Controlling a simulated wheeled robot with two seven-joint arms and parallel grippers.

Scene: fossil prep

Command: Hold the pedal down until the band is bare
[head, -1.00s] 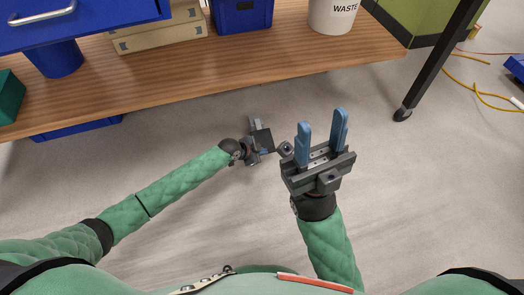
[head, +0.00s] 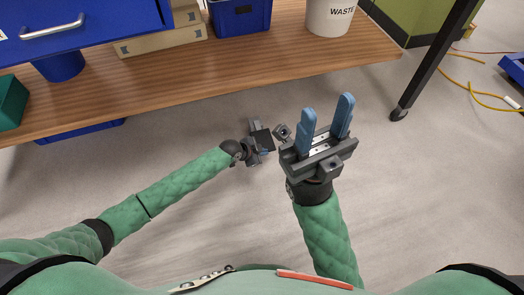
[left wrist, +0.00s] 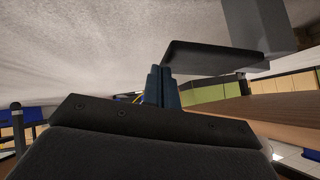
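The dark flat pedal plate (head: 263,139) is low in front of the workbench, beside a light grey block (head: 255,125). In the left wrist view the plate (left wrist: 215,57) spans the upper middle, with the grey block (left wrist: 258,25) at its right. My left gripper (head: 265,151) is right beside the plate; its blue fingers (left wrist: 161,88) are together with nothing visible between them. Their tips overlap the plate's left edge in that view; I cannot tell whether they touch it. My right gripper (head: 326,118) is open and empty, right of the pedal. No band is visible.
The wooden bench (head: 230,70) carries a blue drawer unit (head: 110,35), a blue bin (head: 240,15), stacked boxes (head: 160,38) and a white WASTE bin (head: 330,15). A dark bench leg (head: 430,75) stands right. Yellow cable (head: 480,97) lies on the floor beyond it.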

